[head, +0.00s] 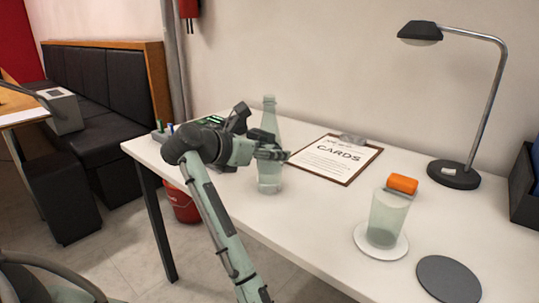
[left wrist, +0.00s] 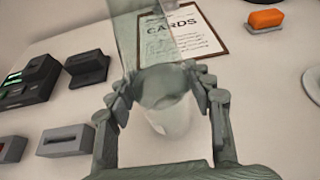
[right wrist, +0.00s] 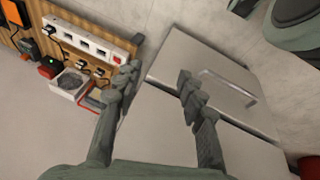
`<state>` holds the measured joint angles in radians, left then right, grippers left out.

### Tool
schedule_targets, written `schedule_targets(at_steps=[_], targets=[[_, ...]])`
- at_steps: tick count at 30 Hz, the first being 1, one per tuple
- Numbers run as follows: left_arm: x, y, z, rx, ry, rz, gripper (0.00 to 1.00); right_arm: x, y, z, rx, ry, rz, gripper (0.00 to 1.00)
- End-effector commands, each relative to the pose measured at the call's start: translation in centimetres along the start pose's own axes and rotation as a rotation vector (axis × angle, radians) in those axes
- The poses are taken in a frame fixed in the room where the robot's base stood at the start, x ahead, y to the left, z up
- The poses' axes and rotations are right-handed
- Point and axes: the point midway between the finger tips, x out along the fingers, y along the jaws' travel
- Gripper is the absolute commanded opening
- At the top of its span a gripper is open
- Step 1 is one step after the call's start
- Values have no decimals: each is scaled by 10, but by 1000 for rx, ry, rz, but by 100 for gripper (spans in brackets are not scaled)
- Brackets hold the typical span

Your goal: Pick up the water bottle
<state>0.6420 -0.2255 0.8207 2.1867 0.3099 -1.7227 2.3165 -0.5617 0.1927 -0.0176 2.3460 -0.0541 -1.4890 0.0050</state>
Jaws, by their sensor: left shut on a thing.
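The water bottle (head: 269,176) is clear, pale green and upright on the white table in the head view, left of the clipboard. My left gripper (head: 268,150) is shut around the middle of the bottle. In the left wrist view the bottle (left wrist: 170,117) stands between the two fingers of my left gripper (left wrist: 166,88), and the clipboard shows through its upper part. I cannot tell whether its base touches the table. My right gripper (right wrist: 158,85) is open and empty in the right wrist view, above a grey cabinet.
The clipboard (head: 336,159) lies right of the bottle. A glass (head: 388,215) stands on a white coaster, near an orange-topped object (head: 402,184), a dark disc (head: 448,279) and a desk lamp (head: 454,174). Dark devices (left wrist: 35,82) lie to the left. The table front is clear.

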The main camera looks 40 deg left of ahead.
Motion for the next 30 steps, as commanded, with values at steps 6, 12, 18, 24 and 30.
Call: schedule_targets(at_steps=[6, 12, 18, 24, 30], targets=[[0, 0, 0, 0, 0, 0, 10, 0, -1, 0, 0, -1, -2, 40], [-1, 0, 2, 2, -5, 1, 0, 0, -1, 0, 1, -1, -3, 40], [-1, 0, 2, 2, -4, 1, 0, 0, -2, 0, 1, -1, -4, 40], [-3, 0, 7, 3, -5, 1, 0, 1, -2, 0, 0, -1, -5, 40], [-7, 0, 19, 3, -7, 2, 0, 7, -3, 2, 0, -5, -9, 40]])
